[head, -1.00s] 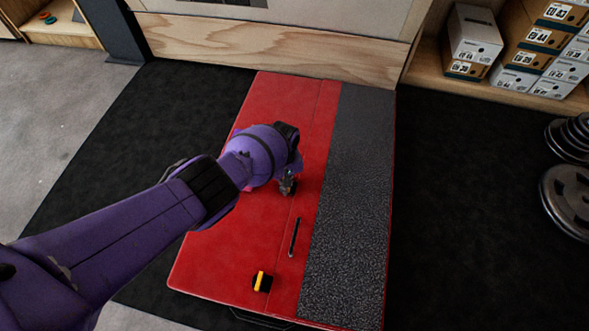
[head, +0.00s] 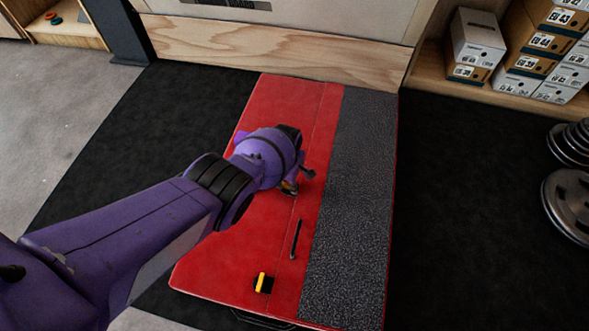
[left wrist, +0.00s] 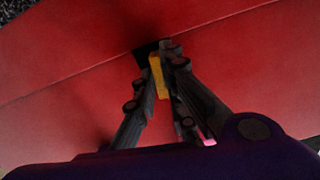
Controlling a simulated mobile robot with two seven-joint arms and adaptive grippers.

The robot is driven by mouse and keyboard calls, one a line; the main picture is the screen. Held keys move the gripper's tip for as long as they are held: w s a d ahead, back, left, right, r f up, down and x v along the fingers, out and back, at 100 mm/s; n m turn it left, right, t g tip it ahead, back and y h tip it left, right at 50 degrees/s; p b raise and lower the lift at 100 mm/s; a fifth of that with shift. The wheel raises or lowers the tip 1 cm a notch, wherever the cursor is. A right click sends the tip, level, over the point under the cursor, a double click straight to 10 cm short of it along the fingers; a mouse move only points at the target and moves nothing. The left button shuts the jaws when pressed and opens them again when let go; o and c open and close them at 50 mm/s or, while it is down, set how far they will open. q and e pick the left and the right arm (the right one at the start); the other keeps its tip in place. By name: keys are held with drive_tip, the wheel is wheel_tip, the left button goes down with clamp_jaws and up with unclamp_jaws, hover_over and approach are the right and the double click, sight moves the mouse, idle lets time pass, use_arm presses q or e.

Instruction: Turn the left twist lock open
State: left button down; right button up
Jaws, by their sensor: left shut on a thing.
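The red pad (head: 225,255) lies flat with a seam along its length. Two twist locks with yellow bars sit on its red part. The near twist lock (head: 262,283) is free, its bar running roughly along the seam. My left gripper (head: 292,184) is at the far twist lock (head: 288,187), which it mostly hides in the head view. In the left wrist view, the fingers (left wrist: 160,62) are shut on either side of that lock's yellow bar (left wrist: 158,76). The bar there runs across the seam line. My right gripper is not in view.
A slim black handle (head: 296,239) lies on the pad between the locks. A dark grey textured strip (head: 347,210) runs along the pad's right side. Shoe boxes (head: 477,40) and weight plates (head: 568,200) stand at the right. A wooden board (head: 270,45) closes off the back.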

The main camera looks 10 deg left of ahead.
use_arm(q)
drive_tip(key=shift+n, duration=0.7)
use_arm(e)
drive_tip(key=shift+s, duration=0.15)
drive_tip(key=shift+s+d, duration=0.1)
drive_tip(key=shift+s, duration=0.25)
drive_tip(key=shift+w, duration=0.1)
use_arm(q)
drive_tip(key=c, duration=1.8)
unclamp_jaws()
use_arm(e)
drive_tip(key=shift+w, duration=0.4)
